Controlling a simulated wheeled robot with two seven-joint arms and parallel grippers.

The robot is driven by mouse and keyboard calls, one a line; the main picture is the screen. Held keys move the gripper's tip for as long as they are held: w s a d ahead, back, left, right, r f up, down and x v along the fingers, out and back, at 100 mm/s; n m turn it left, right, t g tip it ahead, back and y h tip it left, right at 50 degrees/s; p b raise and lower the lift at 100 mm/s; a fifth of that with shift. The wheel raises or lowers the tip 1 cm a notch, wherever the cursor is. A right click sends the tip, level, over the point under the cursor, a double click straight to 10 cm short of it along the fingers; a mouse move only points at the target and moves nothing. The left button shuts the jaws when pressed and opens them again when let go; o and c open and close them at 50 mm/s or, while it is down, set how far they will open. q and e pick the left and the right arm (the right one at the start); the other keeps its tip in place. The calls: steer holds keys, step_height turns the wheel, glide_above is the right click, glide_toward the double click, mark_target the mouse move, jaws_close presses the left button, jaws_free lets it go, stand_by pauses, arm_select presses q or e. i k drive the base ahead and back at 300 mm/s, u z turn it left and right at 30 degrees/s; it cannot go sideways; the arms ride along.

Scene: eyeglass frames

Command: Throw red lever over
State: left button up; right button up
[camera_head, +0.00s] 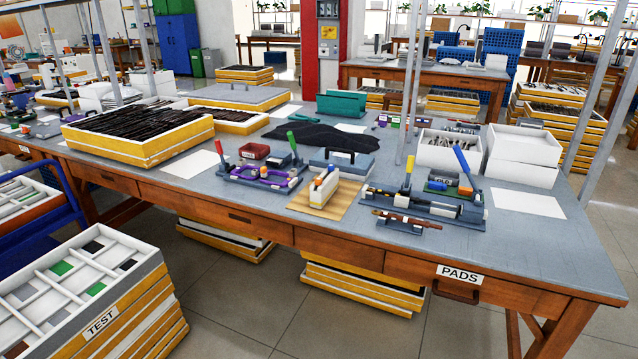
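A red lever (219,149) stands up at the left end of a dark fixture (238,181) on the grey workbench. It leans slightly to the left. A purple eyeglass frame (264,177) lies in this fixture. A green lever (292,144) stands up at the fixture's back right. Neither of my grippers is in view.
A second fixture (425,208) to the right has a yellow lever (408,172) and a blue lever (463,162), both raised. A white block with orange pieces (322,191) stands on a tan mat between the fixtures. A black cloth (325,138) lies behind.

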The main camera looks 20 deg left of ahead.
mark_target(218, 144)
steer(key=u, duration=1.35)
